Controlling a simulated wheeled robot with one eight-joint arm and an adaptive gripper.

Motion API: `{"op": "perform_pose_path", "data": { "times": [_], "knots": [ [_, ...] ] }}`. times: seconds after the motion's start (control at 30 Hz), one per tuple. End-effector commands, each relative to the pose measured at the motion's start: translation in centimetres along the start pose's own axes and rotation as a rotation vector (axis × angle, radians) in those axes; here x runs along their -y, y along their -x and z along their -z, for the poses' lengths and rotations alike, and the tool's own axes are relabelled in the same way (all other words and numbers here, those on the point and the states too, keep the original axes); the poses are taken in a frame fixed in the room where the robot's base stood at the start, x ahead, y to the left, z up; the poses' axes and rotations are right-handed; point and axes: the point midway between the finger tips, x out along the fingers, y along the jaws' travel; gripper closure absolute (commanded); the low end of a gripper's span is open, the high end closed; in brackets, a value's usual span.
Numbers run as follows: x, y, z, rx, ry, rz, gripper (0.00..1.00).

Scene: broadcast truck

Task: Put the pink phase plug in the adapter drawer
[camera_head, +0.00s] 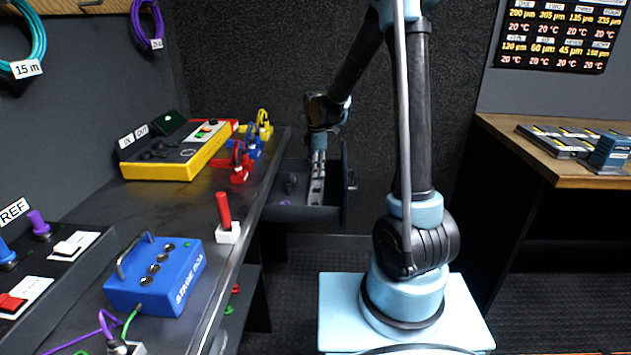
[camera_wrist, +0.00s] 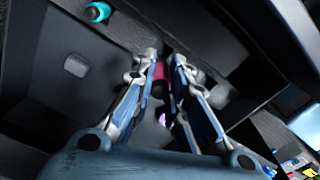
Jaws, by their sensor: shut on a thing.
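The adapter drawer (camera_head: 305,215) stands pulled out from under the far end of the dark counter. My gripper (camera_head: 317,190) points down into its opening in the head view. In the wrist view my gripper (camera_wrist: 166,60) is shut on the pink phase plug (camera_wrist: 160,76), which shows between the fingertips. The dark drawer interior lies around and beyond the fingers. Whether the plug touches the drawer floor, I cannot tell. The plug is not clearly visible in the head view, where the fingers and drawer wall hide it.
A teal plug (camera_wrist: 97,12) and a grey piece (camera_wrist: 76,66) show beside the fingers. Red, blue and yellow plugs stand on the counter (camera_head: 182,205) above the drawer, near a yellow box (camera_head: 165,165). A red-handled switch (camera_head: 226,220) and blue stage box (camera_head: 155,275) are nearer.

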Motion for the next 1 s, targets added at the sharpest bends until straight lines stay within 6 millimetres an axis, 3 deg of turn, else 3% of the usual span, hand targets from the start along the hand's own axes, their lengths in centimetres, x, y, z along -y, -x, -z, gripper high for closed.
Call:
{"op": "perform_pose_path", "data": {
  "times": [0.33,1.0],
  "knots": [
    [0.0,-3.8,0.1,0.000,0.001,0.000,1.00],
    [0.0,-4.9,0.1,0.000,0.002,0.000,1.00]
  ]
}}
